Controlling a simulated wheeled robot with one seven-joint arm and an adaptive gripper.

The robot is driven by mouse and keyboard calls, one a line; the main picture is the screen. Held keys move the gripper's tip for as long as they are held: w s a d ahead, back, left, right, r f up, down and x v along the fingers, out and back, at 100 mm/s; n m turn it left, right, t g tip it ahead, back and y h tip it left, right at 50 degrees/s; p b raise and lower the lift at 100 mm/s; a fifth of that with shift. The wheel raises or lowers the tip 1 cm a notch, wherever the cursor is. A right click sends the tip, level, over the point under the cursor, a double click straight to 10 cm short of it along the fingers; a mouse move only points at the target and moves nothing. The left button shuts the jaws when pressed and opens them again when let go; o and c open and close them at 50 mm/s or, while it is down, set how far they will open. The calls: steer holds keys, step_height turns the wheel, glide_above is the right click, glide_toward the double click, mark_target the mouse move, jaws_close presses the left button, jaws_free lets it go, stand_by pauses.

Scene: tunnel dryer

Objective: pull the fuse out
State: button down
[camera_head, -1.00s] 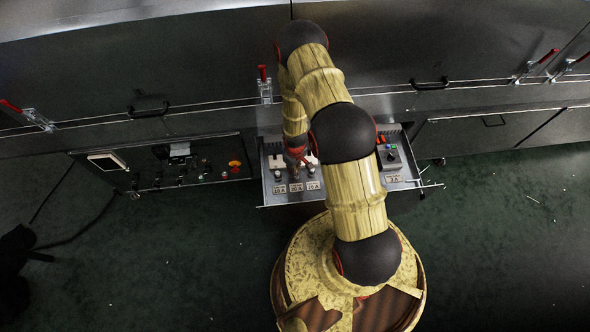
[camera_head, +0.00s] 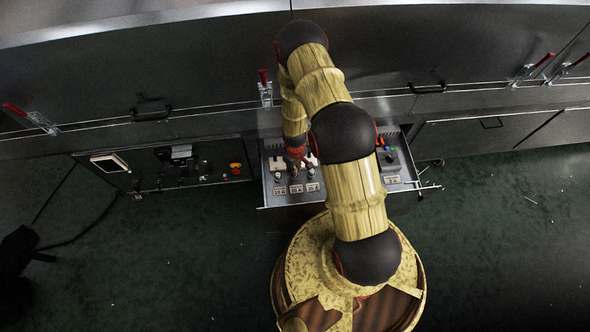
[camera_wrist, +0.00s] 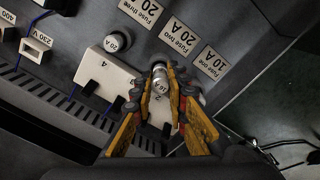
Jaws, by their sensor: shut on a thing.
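A fuse (camera_wrist: 159,80), a pale cylinder with a metallic cap, is between the fingertips of my gripper (camera_wrist: 160,78) in the wrist view. My gripper is shut on it, one finger on each side. Another fuse (camera_wrist: 117,40) marked 20 A stands at the upper left. In the head view my gripper (camera_head: 297,163) is low over the open drawer (camera_head: 290,202), mostly hidden by my arm.
Labels "Fuse three 20 A" (camera_wrist: 143,9) and "Fuse one 10 A" (camera_wrist: 209,64) flank the middle label. A grey box with a dark knob (camera_head: 389,160) stands at the drawer's right. A control panel (camera_head: 180,166) is left of the drawer. The floor (camera_head: 500,235) to the right is mostly clear.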

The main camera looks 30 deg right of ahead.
steer(key=shift+r+p, duration=0.3)
steer(key=shift+r, duration=0.15)
steer(key=shift+r+p, duration=1.85)
steer(key=shift+p, duration=0.05)
